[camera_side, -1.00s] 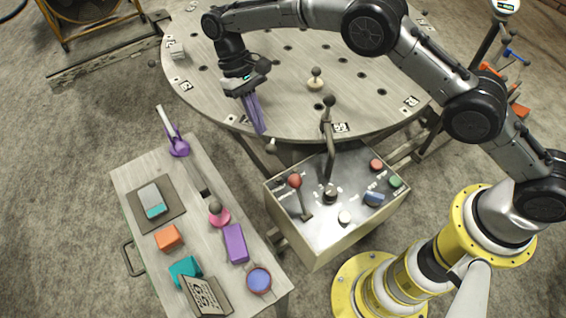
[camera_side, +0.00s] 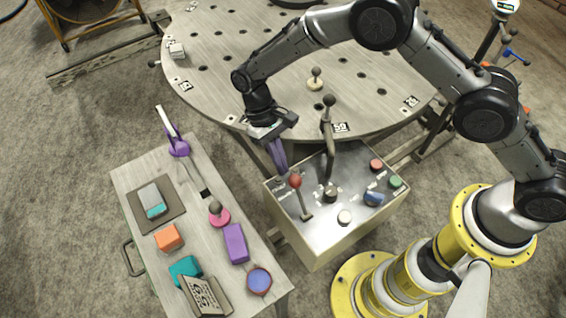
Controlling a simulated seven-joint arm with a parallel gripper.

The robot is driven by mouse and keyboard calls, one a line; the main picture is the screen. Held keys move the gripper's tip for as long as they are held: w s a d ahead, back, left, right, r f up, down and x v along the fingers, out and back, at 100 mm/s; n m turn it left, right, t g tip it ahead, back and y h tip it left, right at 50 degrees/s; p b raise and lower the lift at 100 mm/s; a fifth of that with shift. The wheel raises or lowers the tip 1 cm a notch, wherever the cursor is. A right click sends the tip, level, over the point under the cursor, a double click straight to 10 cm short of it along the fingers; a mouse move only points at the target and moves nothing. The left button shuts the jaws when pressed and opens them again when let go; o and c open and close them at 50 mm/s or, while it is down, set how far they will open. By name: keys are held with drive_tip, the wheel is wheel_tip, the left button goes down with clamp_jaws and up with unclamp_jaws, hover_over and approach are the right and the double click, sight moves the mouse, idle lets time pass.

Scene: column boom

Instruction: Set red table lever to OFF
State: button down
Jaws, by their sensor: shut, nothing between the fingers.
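The red lever (camera_side: 295,182) stands on the top of the metal control box (camera_side: 333,240), near its left side. Its red knob leans toward the far left edge, and its stem runs down to a small dark base. Labels beside it are too small to read. My gripper (camera_side: 282,172) is shut and empty, with its purple fingers pointing down. In the picture the fingertips are just up and left of the red knob. I cannot tell whether they touch it.
A tall dark-knobbed lever (camera_side: 328,130) rises from the box just right of my gripper. Several buttons and a blue knob (camera_side: 374,198) are on the box's right. A round table (camera_side: 240,60) stands behind, and a cluttered side table (camera_side: 160,180) at left.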

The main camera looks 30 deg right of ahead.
drive_tip(key=shift+s+r, duration=0.1)
drive_tip(key=shift+s, duration=0.25)
drive_tip(key=shift+s+r, duration=0.1)
drive_tip(key=shift+s+r+t, duration=0.25)
drive_tip(key=shift+s+t, duration=0.1)
drive_tip(key=shift+t, duration=0.05)
